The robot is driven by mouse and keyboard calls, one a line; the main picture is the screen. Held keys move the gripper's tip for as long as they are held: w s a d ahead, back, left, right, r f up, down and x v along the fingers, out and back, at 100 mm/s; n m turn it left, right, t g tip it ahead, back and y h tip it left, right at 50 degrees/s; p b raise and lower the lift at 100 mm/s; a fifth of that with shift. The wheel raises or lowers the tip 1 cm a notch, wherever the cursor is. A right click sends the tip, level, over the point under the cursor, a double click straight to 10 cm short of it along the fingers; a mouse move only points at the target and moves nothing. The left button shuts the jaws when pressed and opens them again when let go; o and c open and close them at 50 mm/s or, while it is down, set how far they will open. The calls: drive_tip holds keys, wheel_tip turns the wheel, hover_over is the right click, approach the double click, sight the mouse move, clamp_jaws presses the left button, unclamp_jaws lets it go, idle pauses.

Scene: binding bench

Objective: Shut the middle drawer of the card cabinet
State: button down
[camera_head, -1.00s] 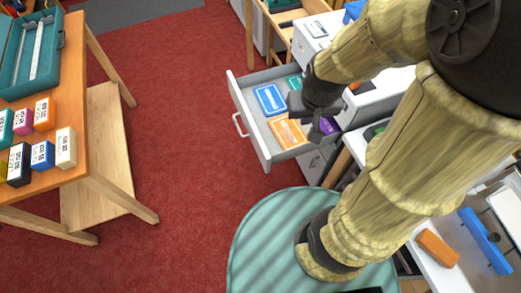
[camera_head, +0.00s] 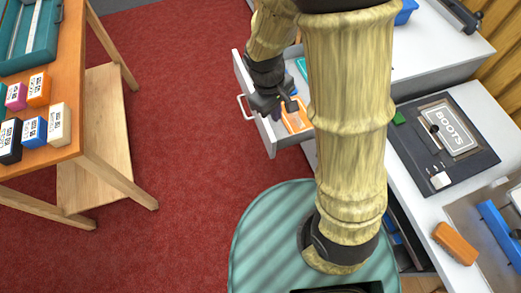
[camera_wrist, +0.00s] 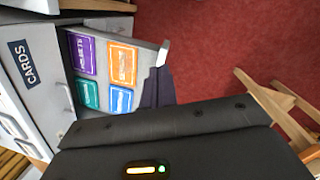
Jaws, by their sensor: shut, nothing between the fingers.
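The card cabinet (camera_wrist: 36,58) shows at the left of the wrist view, with a "CARDS" label. One drawer (camera_head: 270,137) stands pulled out, its pale front panel and handle (camera_head: 243,106) facing left in the head view. The wrist view shows purple, orange, teal and blue card packs (camera_wrist: 121,64) in the drawer (camera_wrist: 152,56). My gripper (camera_head: 286,104) is shut and empty. In the head view it overlaps the drawer near its front panel; in the wrist view its fingers (camera_wrist: 158,85) are beside the front panel. I cannot tell whether they touch. My arm hides much of the cabinet.
A wooden table (camera_head: 76,50) with several small coloured boxes (camera_head: 35,130) and a teal tray (camera_head: 30,45) stands at the left. Red carpet (camera_head: 185,120) between it and the drawer is clear. A worktop (camera_head: 415,190) with a "BOOTS" plate (camera_head: 448,130) is at the right.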

drive_tip(key=a+f+n+t+h+b, duration=0.1)
drive_tip(key=a+f+n+h+b, duration=0.2)
drive_tip(key=a+f+n, duration=0.3)
drive_tip(key=a+f+n+t+h+b, duration=0.1)
drive_tip(key=a+f+n+h+b, duration=0.2)
drive_tip(key=f, duration=0.9)
drive_tip(key=a+n+b, duration=0.3)
drive_tip(key=a, duration=0.2)
drive_tip(key=shift+w+a+f+n+t+h, duration=0.2)
drive_tip(key=shift+w+f+n+t+h, duration=0.1)
drive_tip(key=shift+n, duration=0.1)
approach(268, 146)
wheel_tip(268, 146, down, 4)
drive_tip(key=d, duration=0.3)
drive_tip(key=shift+w+d+b, duration=0.2)
drive_tip(key=shift+w+b, duration=0.05)
drive_tip(key=shift+b, duration=0.1)
drive_tip(key=shift+w+d, duration=0.1)
drive_tip(key=shift+d, duration=0.2)
drive_tip(key=shift+w, duration=0.1)
